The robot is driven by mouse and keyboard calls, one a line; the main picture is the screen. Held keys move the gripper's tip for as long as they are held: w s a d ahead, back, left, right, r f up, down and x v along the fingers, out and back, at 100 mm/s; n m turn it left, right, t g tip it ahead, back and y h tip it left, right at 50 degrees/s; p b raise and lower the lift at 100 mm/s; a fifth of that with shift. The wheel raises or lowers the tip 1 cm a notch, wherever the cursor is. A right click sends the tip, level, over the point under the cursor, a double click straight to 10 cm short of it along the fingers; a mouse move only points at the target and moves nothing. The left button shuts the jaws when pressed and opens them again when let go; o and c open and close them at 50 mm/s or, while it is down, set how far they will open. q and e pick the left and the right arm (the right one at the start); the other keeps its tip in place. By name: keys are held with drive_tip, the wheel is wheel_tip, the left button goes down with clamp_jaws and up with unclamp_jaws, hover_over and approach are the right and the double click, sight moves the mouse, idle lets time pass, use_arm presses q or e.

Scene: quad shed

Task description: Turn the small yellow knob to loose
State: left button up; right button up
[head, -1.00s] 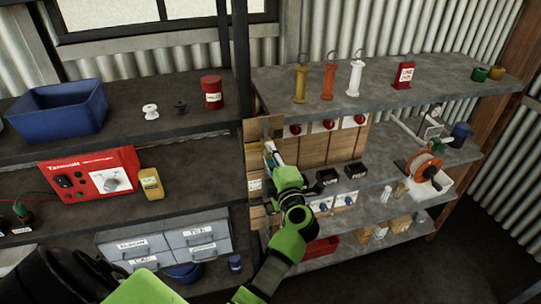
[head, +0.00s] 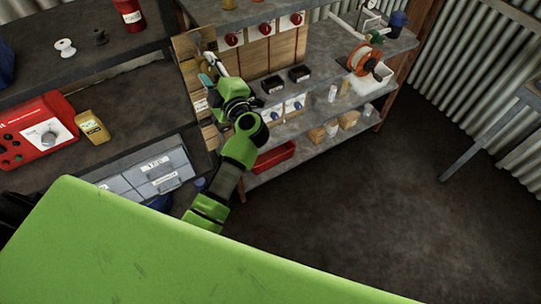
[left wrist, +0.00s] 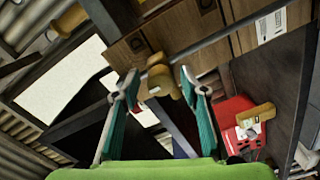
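In the left wrist view, a small yellow knob (left wrist: 161,82) sits on a grey metal rod in front of a wooden panel (left wrist: 188,32). My left gripper (left wrist: 158,80) is open, its two teal fingers apart with the knob between and just beyond their tips. I cannot tell whether either finger touches it. In the head view, my left gripper (head: 211,70) reaches up to the left end of the wooden panel (head: 265,58); the knob cannot be made out there. My right gripper is not in view.
Red knobs (head: 232,39) line the panel's top. Black boxes (head: 273,84) and an orange reel (head: 363,58) stand on the shelf at right. A red power unit (head: 38,130) and yellow container (head: 92,126) are at left. Open floor (head: 340,210) lies at lower right.

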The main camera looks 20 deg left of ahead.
use_arm(q)
drive_tip(key=m, duration=0.3)
drive_tip(key=shift+r, duration=0.15)
drive_tip(key=m, duration=0.3)
drive_tip(key=shift+a, duration=0.1)
drive_tip(key=m, duration=0.4)
drive_tip(key=shift+w+y, duration=0.1)
drive_tip(key=shift+y, duration=0.2)
drive_tip(key=m, duration=0.4)
drive_tip(key=shift+m, duration=0.3)
drive_tip(key=b+v, duration=0.4)
drive_tip(key=v, duration=0.9)
drive_tip(key=w+d+f+m+t+h+b, duration=0.2)
drive_tip(key=w+d+f+m+t+b, duration=0.1)
drive_tip(key=f+t, duration=0.25)
drive_tip(key=w+d+f+m+t+h+b, duration=0.2)
drive_tip(key=w+f+t+b, duration=0.15)
drive_tip(key=f, duration=0.35)
drive_tip(key=s+d+f+m+h+b, duration=0.1)
drive_tip(key=d+f+m+h+b, duration=0.1)
drive_tip(key=f, duration=0.8)
drive_tip(key=s+d+f+m+g+h+b, duration=0.1)
drive_tip(key=d+f+m+h+b, duration=0.1)
drive_tip(key=f+h, duration=0.5)
drive_tip(key=shift+d+f+m+h, duration=0.3)
drive_tip(key=shift+d+f+m, duration=0.65)
drive_tip(key=shift+f, duration=1.2)
